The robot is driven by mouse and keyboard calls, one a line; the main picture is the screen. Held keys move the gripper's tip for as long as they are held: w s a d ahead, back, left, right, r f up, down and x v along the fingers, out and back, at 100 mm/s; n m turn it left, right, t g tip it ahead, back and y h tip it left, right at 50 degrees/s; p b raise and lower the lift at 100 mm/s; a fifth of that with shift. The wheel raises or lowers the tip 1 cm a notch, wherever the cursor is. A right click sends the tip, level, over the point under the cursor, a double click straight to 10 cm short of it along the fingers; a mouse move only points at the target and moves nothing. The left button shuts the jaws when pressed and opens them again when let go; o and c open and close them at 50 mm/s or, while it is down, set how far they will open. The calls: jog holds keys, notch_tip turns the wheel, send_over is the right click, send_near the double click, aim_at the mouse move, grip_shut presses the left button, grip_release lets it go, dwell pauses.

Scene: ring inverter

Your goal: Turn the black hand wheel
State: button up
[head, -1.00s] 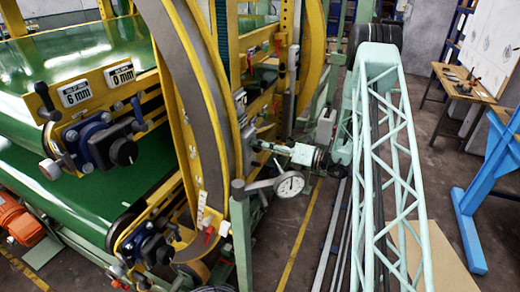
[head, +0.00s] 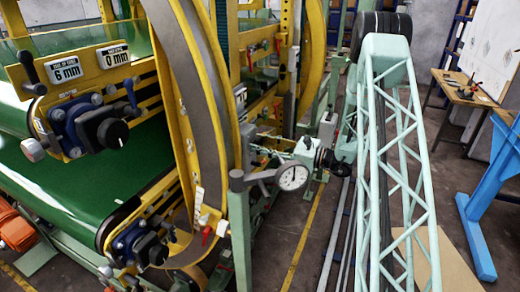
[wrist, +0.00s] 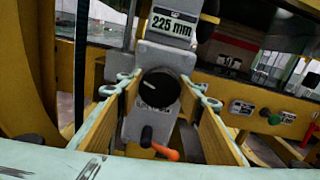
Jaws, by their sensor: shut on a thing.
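In the wrist view the black hand wheel (wrist: 160,88) is a round black knob on the front of a grey block, in the middle of the picture. The two fingers of my gripper (wrist: 161,100) stand on its left and right, with their tips beside it, and close on it. A 225 mm readout (wrist: 173,23) sits above the wheel, and an orange-red lever (wrist: 165,151) below it. In the head view my gripper (head: 272,151) reaches left into the yellow machine frame. The wheel it holds cannot be made out there.
Other black knobs (head: 112,132) sit on the left panel.

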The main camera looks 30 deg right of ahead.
jog(key=n+b, duration=0.4)
jog(key=shift+f+n, duration=0.2)
jog(key=shift+n, duration=0.2)
jog(key=n+b, duration=0.2)
jog(key=n, duration=0.1)
jog(key=shift+a, duration=0.1)
jog(key=n, duration=0.4)
jog(key=shift+s, duration=0.1)
jog(key=shift+n, duration=2.4)
jog(key=o, duration=0.9)
jog(key=shift+s, duration=0.1)
jog(key=shift+v, duration=5.9)
